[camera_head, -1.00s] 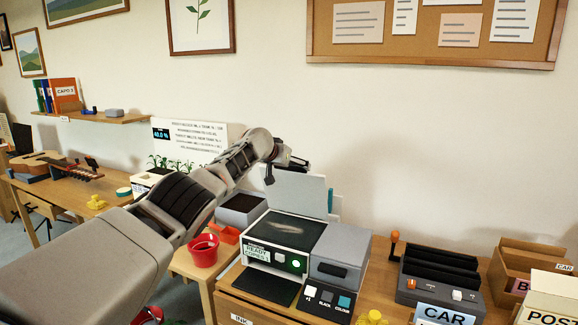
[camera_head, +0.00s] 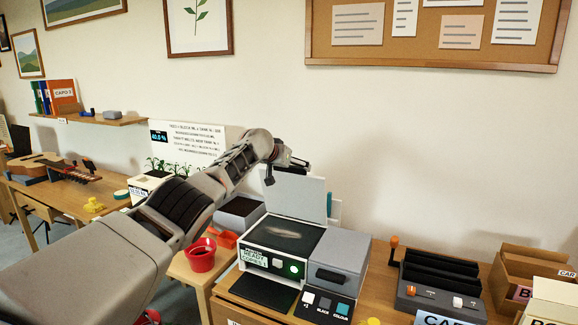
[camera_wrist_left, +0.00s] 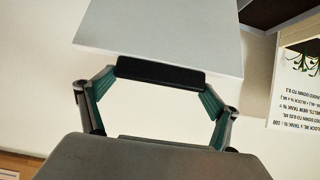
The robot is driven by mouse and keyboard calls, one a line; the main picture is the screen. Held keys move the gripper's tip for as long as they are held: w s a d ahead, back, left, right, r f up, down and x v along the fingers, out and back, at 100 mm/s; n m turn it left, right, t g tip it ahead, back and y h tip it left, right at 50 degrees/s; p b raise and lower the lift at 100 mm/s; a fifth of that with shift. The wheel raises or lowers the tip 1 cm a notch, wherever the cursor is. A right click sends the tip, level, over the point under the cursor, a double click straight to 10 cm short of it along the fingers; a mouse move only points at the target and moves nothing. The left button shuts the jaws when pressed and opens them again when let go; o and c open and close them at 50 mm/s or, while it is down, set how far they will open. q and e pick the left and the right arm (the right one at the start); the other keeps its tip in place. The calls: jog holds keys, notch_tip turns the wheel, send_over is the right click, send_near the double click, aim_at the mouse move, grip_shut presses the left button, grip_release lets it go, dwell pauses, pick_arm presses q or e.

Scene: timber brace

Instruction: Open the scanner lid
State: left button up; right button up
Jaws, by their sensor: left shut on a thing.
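The scanner (camera_head: 284,238) stands on the wooden desk, with its dark glass uncovered and a green button lit on its front. Its pale grey lid (camera_head: 298,195) is raised, standing nearly upright behind the glass. The lid also fills the top of the left wrist view (camera_wrist_left: 160,35). My left gripper (camera_head: 283,167) is at the lid's top edge. In the left wrist view its fingers (camera_wrist_left: 158,76) close around a dark bar on the lid's edge. The exact contact is small and partly hidden in the head view. My right gripper is out of view.
A grey box (camera_head: 338,262) adjoins the scanner on the right, with buttons in front. A red pot (camera_head: 201,257) stands to the left. A dark slotted device (camera_head: 440,280) and wooden boxes (camera_head: 520,268) are further right. The wall is close behind.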

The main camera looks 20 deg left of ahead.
pick_arm(q)
jog(key=shift+w+r, duration=0.15)
jog(key=shift+r, duration=0.55)
jog(key=shift+c, duration=0.2)
jog(key=o, duration=1.4)
jog(key=shift+w+f, duration=0.1)
jog(key=shift+f, duration=0.3)
jog(key=shift+s, duration=0.2)
jog(key=shift+v, duration=5.85)
